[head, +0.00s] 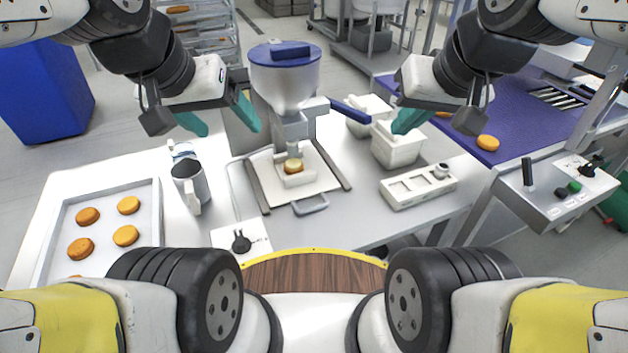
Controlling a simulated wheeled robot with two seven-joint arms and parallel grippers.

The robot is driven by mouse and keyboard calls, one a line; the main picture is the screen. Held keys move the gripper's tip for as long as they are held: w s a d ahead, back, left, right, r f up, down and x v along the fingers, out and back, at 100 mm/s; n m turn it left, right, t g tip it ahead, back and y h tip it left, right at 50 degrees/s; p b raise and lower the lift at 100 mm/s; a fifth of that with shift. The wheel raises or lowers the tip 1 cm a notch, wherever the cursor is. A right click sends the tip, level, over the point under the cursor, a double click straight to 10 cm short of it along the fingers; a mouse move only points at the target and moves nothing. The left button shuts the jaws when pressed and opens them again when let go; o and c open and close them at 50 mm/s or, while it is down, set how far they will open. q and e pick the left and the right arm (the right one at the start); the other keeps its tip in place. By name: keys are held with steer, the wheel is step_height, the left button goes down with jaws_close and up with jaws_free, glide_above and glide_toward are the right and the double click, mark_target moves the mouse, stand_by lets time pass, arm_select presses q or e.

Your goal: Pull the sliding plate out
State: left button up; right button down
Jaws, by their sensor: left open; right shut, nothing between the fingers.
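The sliding plate (321,184) is a pale flat plate under the nozzle of the filling machine (285,82), between two dark rails. Its grey loop handle (311,206) points toward me at the front edge. A round bun (293,166) sits in a white holder (297,180) on the plate. My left gripper (228,124) is open and empty, above the table to the left of the machine, apart from the plate. My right gripper (397,128) is shut and empty, to the right of the machine near the white tubs, apart from the handle.
A tray (153,215) with several round buns lies at the left, with a metal jug (190,184) beside it. White tubs (397,146) and a white slotted block (419,186) stand at the right. A black-knobbed switch box (241,243) lies at the table's front. Table in front of the handle is clear.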

arm_select(q)
steer(key=shift+w, duration=0.2)
steer(key=c, duration=0.6)
steer(key=w+m, duration=0.1)
steer(key=w+f+m+g, duration=0.1)
steer(key=w, duration=0.1)
steer(key=w+d+f+m+g, duration=0.1)
steer(key=shift+w, duration=0.25)
jaws_close()
steer(key=m+g+h, duration=0.4)
steer(key=m+g, duration=0.3)
steer(key=m, duration=0.4)
glide_above(298, 207)
steer(key=w+a, duration=0.3)
steer(key=a, duration=0.2)
step_height(298, 207, down, 24)
steer(key=r, duration=0.1)
steer(key=shift+g, duration=0.3)
steer(key=x, duration=1)
steer(key=shift+f, duration=0.15)
